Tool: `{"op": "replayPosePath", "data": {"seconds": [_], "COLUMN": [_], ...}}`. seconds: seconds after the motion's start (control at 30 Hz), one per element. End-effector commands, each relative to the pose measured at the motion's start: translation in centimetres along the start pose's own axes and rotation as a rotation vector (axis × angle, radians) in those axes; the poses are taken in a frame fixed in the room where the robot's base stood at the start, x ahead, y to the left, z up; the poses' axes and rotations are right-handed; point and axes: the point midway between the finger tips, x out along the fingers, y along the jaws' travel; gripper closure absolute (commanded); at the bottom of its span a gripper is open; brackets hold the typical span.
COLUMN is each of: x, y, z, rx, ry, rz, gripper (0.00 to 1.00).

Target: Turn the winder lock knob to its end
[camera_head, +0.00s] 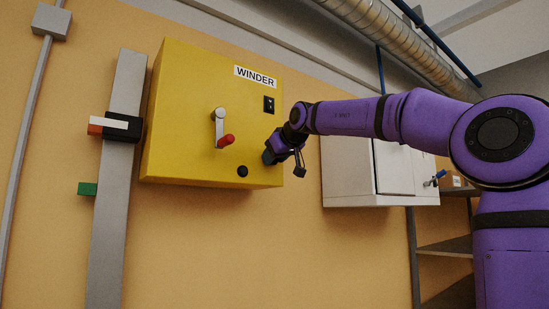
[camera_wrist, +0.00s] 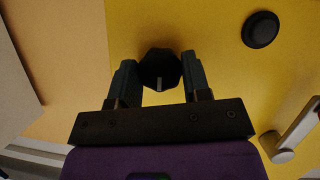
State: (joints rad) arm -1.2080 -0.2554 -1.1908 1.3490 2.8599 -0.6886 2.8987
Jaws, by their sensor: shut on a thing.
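The yellow winder box (camera_head: 190,110) hangs on the wall with a WINDER label (camera_head: 255,76) at its top right. The black lock knob (camera_wrist: 160,68) shows in the wrist view with a pale pointer mark at its lower edge in the picture. My gripper (camera_wrist: 160,76) has one finger on each side of the knob and is shut on it. In the head view my gripper (camera_head: 270,154) is at the lower right part of the box and hides the knob.
A lever with a red grip (camera_head: 226,140), a black switch (camera_head: 269,104) and a round black button (camera_head: 242,171) are on the box front, left of and above my gripper. A white cabinet (camera_head: 346,170) hangs to the right.

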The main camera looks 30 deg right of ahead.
Motion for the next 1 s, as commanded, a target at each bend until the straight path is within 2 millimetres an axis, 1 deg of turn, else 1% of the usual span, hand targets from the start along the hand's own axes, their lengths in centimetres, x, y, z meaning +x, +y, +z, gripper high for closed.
{"op": "replayPosePath", "data": {"seconds": [0.3,0.73,0.77,0.8,0.83,0.87,1.0], "x": [0.1,0.08,0.08,0.07,0.06,0.05,0.03], "y": [-0.07,-0.04,-0.04,-0.03,-0.02,-0.01,0.0], "z": [0.22,0.2,0.19,0.17,0.16,0.14,0.09], "rx": [0.063,0.07,0.07,0.07,0.07,0.07,0.069], "ry": [-0.007,-0.006,-0.006,-0.005,-0.005,-0.004,-0.003], "rz": [-0.029,-0.031,-0.031,-0.031,-0.03,-0.03,-0.03], "gripper": [0.8,0.8,0.49,0.4,0.33,0.3,0.3]}}
